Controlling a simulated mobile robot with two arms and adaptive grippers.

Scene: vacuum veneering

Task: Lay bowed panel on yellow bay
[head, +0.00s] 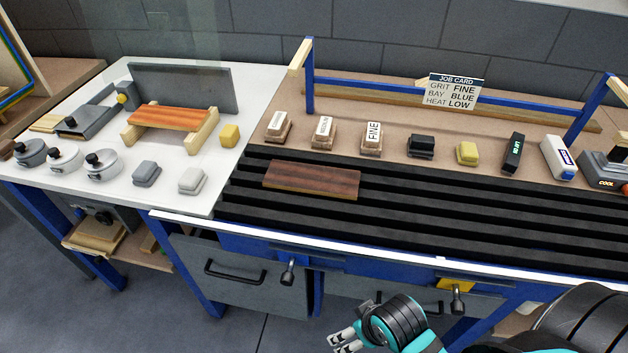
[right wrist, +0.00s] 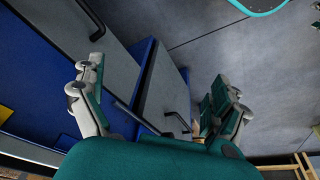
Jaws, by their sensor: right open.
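An orange-brown wood panel (head: 172,117) rests across a pale wooden cradle on the white table at the left and looks slightly curved. A dark brown panel (head: 312,180) lies on the black slatted bed (head: 420,210), towards its left end. A yellow plate (head: 456,284) sits behind the right lever on the bench front, below the bed's right part. My right gripper (head: 342,342) is low in front of the bench, away from both panels. In the right wrist view its fingers (right wrist: 155,92) are wide apart with nothing between them. My left gripper is not in view.
Sanding blocks, a yellow block (head: 467,153) and other tools line the shelf behind the bed. A job card (head: 452,91) reads fine, blue, low. Pots (head: 103,166) and grey blocks stand on the white table. The bed's middle and right slats are clear.

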